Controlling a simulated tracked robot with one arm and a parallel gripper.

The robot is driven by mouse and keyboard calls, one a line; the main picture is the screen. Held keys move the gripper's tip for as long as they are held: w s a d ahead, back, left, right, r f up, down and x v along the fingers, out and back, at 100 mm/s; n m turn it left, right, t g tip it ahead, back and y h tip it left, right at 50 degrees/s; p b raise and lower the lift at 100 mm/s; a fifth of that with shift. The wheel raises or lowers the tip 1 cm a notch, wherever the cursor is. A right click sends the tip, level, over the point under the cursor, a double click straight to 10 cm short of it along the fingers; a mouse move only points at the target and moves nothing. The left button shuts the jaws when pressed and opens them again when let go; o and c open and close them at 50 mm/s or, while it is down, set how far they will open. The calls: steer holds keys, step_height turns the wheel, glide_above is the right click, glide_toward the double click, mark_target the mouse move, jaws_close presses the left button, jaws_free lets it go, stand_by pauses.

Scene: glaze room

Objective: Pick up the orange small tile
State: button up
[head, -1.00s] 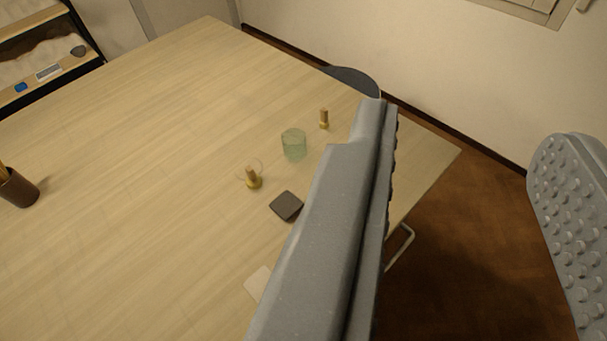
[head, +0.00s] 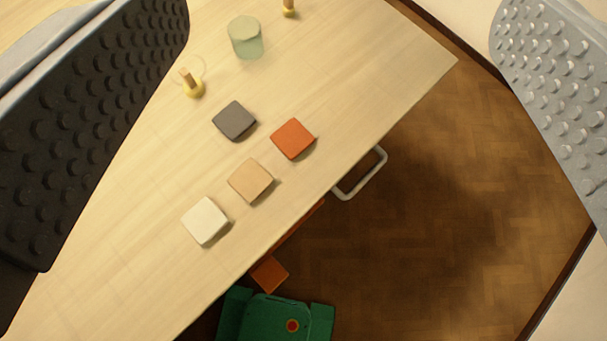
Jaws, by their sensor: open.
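The orange small tile (head: 293,139) lies flat on the wooden table (head: 370,75), close to its right edge. A dark grey tile (head: 234,121) lies to its left, and a tan tile (head: 251,181) and a white tile (head: 205,221) lie below it to the left. My gripper (head: 345,140) is open, one studded jaw at the left and one at the right of the picture. The orange tile shows between the jaws, apart from both, with nothing held.
A green glass (head: 246,38) and two small yellow-based wooden pieces (head: 192,84) (head: 289,8) stand beyond the tiles. A metal handle-like bar (head: 362,174) sticks out past the table edge. A green object (head: 275,318) is below, over the wooden floor.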

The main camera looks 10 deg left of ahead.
steer(key=w+d+f+n+g+y+b, duration=0.1)
steer(key=w+d+f+n+g+y, duration=0.15)
steer(key=f, duration=0.65)
steer(key=w+d+f+n+g+y+b, duration=0.1)
steer(key=w+d+f+n+y, duration=0.15)
steer(key=f, duration=0.65)
steer(key=n+g+y+b, duration=0.2)
steer(key=n+y+b, duration=0.1)
steer(key=n+y, duration=0.15)
glide_toward(296, 142)
steer(key=shift+w+a+f+m+b, duration=0.2)
steer(key=shift+w+a+f, duration=0.15)
steer(key=shift+w+a, duration=0.25)
steer(key=shift+w+a+f+m+b, duration=0.15)
steer(key=shift+w+a+f, duration=0.2)
steer(key=shift+w+a, duration=0.25)
steer(key=shift+s+b+x, duration=0.1)
steer(key=shift+b+x, duration=0.2)
steer(key=shift+x, duration=1)
steer(key=shift+s+b+x, duration=0.15)
steer(key=shift+b+x, duration=0.15)
steer(key=shift+x, duration=0.95)
steer(key=shift+a, duration=0.2)
steer(key=c, duration=1.1)
